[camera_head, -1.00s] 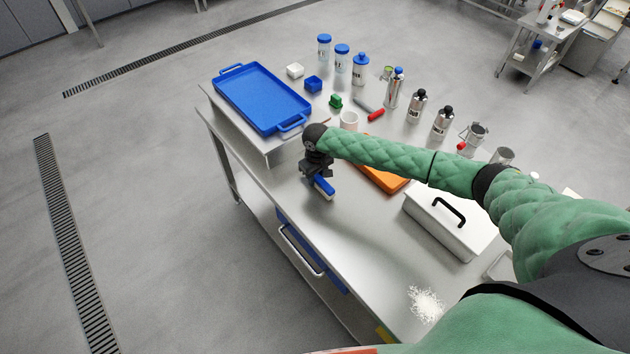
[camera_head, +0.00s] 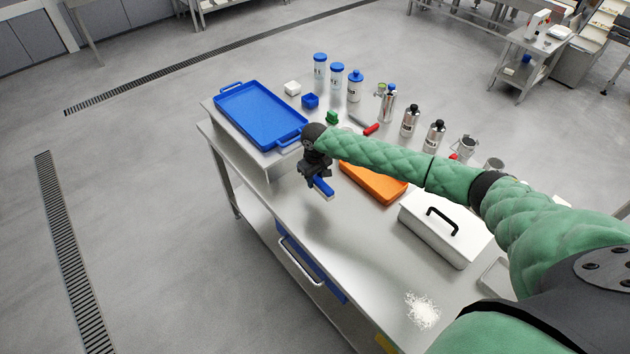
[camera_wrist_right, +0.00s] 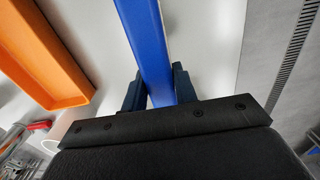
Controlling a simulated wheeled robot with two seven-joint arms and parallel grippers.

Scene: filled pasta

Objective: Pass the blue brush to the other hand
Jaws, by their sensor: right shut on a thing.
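The blue brush (camera_head: 323,188) with a pale underside is held by my right gripper (camera_head: 316,178) above the steel table, near its front edge. In the right wrist view the blue brush (camera_wrist_right: 150,45) sits between the two dark fingers of the right gripper (camera_wrist_right: 157,88), which are shut on it. The brush sticks out beyond the fingertips. My left gripper is not in either view.
An orange tray (camera_head: 375,185) lies behind the right gripper. A white lidded box (camera_head: 425,235) stands to its right, with white powder (camera_head: 422,310) nearer. A blue tray (camera_head: 222,104) and several bottles stand on the raised shelf. The front table surface (camera_head: 330,235) is mostly bare.

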